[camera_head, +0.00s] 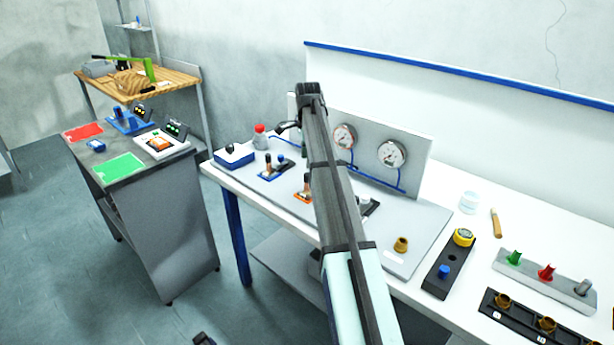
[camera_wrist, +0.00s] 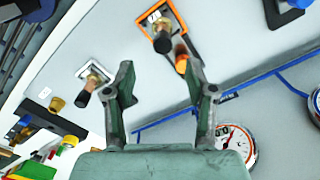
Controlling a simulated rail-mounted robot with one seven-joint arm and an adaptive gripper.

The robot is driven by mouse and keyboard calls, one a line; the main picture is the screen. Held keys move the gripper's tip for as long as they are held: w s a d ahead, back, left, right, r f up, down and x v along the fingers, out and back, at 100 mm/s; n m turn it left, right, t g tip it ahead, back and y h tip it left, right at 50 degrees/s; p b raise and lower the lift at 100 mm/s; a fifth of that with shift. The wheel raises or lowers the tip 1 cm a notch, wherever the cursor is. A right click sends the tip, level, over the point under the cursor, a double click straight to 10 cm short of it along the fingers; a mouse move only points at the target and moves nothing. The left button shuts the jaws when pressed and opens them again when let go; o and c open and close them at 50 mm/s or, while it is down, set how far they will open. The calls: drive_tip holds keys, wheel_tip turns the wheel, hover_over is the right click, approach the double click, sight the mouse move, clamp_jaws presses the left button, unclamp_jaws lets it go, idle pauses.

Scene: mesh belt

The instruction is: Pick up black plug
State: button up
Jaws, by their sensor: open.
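A black plug (camera_wrist: 86,94) with a brass collar stands on a white-framed plate in the wrist view, just left of my left finger. In the head view, a dark part on a whitish plate (camera_head: 370,207), probably the same spot, is partly hidden by my arm. My gripper (camera_wrist: 162,85) is open and empty, its fingers spread over the grey panel. A similar dark plug (camera_wrist: 162,42) stands on an orange-framed plate beyond the fingers, with an orange-capped part (camera_wrist: 181,63) beside it.
A gauge board (camera_head: 412,180) with blue hoses stands behind the panel. A blue-framed plate (camera_head: 276,168) lies to the left. A black strip (camera_head: 447,268) with yellow and blue knobs stands to the right. A grey side cart (camera_head: 160,235) is at left.

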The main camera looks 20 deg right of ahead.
sight(308, 174)
drive_tip(key=shift+w+f+p, duration=0.2)
drive_tip(key=shift+f+p, duration=1.3)
drive_tip(key=shift+f, duration=2.55)
clamp_jaws()
